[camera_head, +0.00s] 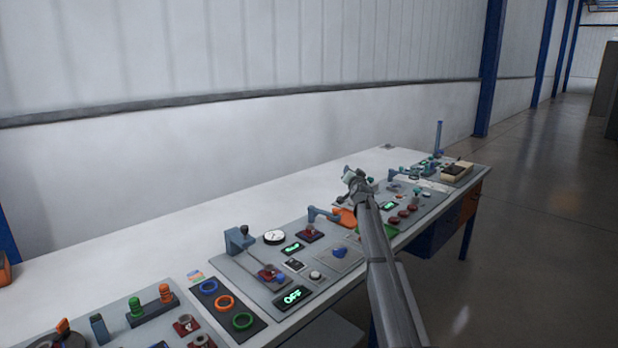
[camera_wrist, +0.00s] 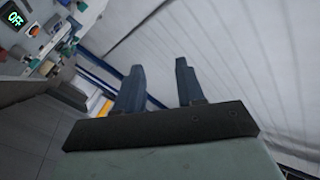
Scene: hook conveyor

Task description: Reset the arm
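My gripper (camera_wrist: 158,88) shows in the wrist view with its two dark fingers spread apart and nothing between them. It points away from the table toward the wall and floor, with the view tilted. In the head view my arm reaches up from the lower right over the table's front edge. Its end (camera_head: 354,181) is above the control panels, near the middle of the table.
The long white table (camera_head: 130,252) carries several grey panels with buttons, levers and coloured rings. A green "OFF" display (camera_head: 292,297) is near the front edge. An orange part (camera_head: 344,217) lies close under my arm. The table's back strip is clear, with a white wall (camera_head: 250,130) behind.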

